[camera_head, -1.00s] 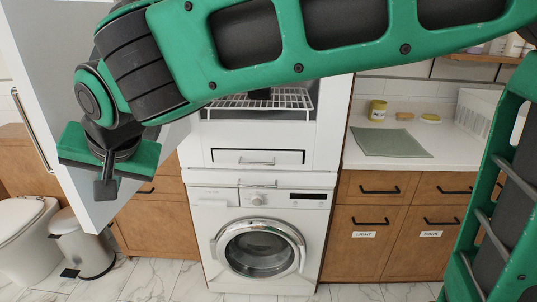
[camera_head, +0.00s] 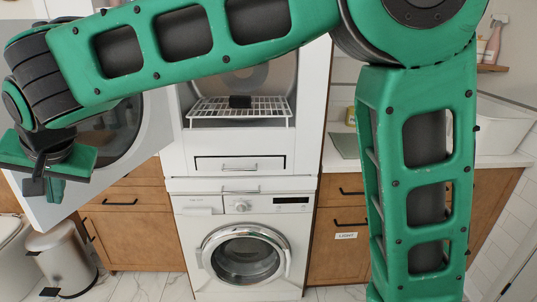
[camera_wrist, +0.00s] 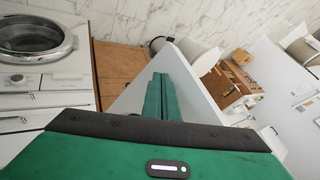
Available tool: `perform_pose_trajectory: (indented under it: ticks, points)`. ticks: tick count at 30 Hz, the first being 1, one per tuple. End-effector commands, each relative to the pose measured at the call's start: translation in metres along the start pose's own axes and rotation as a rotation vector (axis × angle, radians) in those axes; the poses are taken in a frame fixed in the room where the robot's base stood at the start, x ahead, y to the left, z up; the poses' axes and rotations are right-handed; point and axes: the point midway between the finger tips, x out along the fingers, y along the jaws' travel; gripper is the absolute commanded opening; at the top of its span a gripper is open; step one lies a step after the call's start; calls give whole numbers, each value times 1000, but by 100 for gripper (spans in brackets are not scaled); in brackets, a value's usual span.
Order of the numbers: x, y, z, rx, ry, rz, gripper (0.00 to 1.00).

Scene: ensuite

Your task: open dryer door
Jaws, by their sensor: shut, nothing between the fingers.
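The dryer (camera_head: 306,130) is the white upper machine, stacked above a washing machine. Its white door (camera_head: 150,130) stands wide open to the left, with the inner face and part of a round dark window showing. The dryer's opening is uncovered, and a white wire rack (camera_head: 240,112) with a small dark object on it shows inside. My gripper (camera_head: 45,190) is shut and empty, in front of the door near its free edge. In the wrist view the shut green fingers (camera_wrist: 160,96) lie against or close over the door panel (camera_wrist: 192,78); contact cannot be told.
The washing machine (camera_head: 243,215) below has its round door shut. Wooden cabinets (camera_head: 335,262) flank it. A pedal bin (camera_head: 62,262) and a toilet (camera_head: 12,245) stand at lower left, below the open door. The marble floor in front is clear.

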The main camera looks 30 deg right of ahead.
Motion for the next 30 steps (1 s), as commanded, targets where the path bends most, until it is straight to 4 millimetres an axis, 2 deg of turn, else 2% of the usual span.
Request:
perform_pose_trajectory:
  ticks: [8, 14, 24, 30]
  points:
    - [-4, 3, 3, -2, 1, -2, 0]
    - [-19, 20, 15, -11, -3, -5, 0]
    - [-85, 5, 27, -14, -5, -11, 0]
    - [-108, 1, 31, -13, -7, -8, 0]
